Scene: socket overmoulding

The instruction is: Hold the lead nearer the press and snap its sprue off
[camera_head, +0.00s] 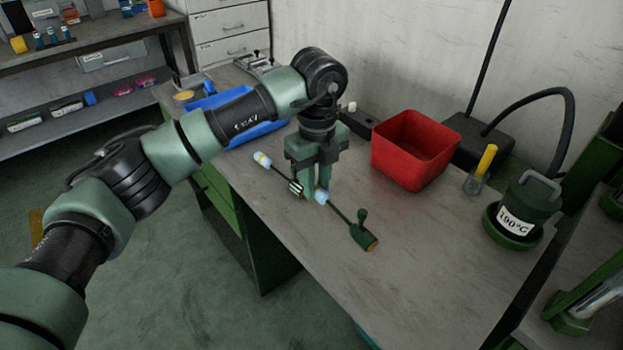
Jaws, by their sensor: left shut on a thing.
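The lead nearer the press is a thin dark cable with a light blue end (321,196) and a dark green moulded socket (362,239) with an orange-brown face. A green knobbed sprue (361,216) stands up from that socket. My left gripper (318,188) points down and is shut on this lead at its light blue end; the fingers partly hide the grip. The other lead (277,170) lies just left of the fingers, with a light blue and yellow end and a green-and-white striped end (296,187). My right gripper is not in view.
A red bin (412,150) stands behind and right of the gripper. A hot pot marked 190°C (524,213) and a clear cup with a yellow-handled tool (478,176) are at the right. Green press parts (575,310) fill the right edge. The bench front (400,290) is clear.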

